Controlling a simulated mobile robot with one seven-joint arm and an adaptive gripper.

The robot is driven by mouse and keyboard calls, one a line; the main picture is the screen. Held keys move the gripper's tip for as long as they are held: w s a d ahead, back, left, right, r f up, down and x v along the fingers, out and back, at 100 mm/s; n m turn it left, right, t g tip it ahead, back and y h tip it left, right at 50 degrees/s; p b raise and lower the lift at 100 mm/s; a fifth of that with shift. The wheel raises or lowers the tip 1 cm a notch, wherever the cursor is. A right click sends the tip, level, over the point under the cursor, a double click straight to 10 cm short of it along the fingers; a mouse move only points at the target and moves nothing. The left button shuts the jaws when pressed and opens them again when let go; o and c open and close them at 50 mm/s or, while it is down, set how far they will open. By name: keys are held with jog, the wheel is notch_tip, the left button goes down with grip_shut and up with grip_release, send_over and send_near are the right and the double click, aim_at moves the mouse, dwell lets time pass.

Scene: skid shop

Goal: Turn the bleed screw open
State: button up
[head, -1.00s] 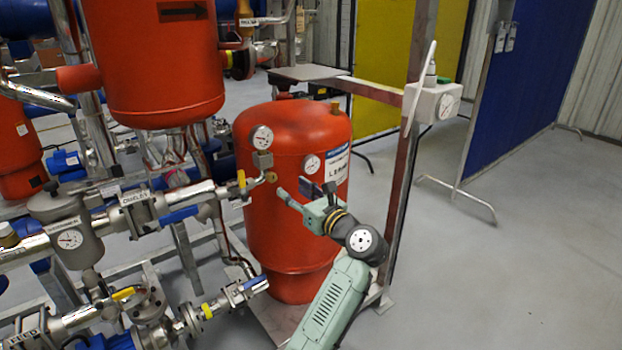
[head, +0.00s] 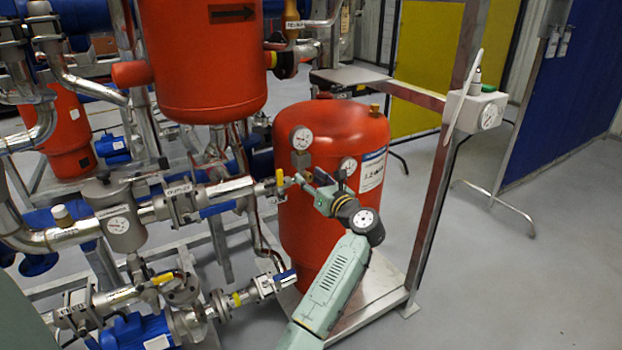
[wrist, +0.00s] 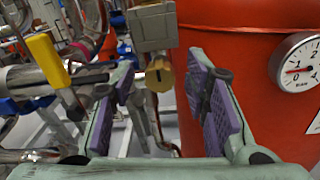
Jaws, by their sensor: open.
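The bleed screw (wrist: 159,76) is a small brass piece with a dark slot or hole, below a grey block (wrist: 152,27). In the wrist view it sits between and beyond the two purple-padded fingers of my gripper (wrist: 164,88). My gripper is open, with a clear gap between the pads and nothing held. In the head view my gripper (head: 310,180) is in front of the red vessel (head: 337,133), just below the block under the left gauge. The fingers largely hide the screw there.
A yellow-handled valve (wrist: 47,58) on a steel pipe stands close to the left finger. A pressure gauge (wrist: 298,62) on the vessel is to the right. A metal post (head: 452,150) rises right of my arm. Open floor (head: 500,275) lies further right.

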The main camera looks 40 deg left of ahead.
grip_shut()
dwell(0.5)
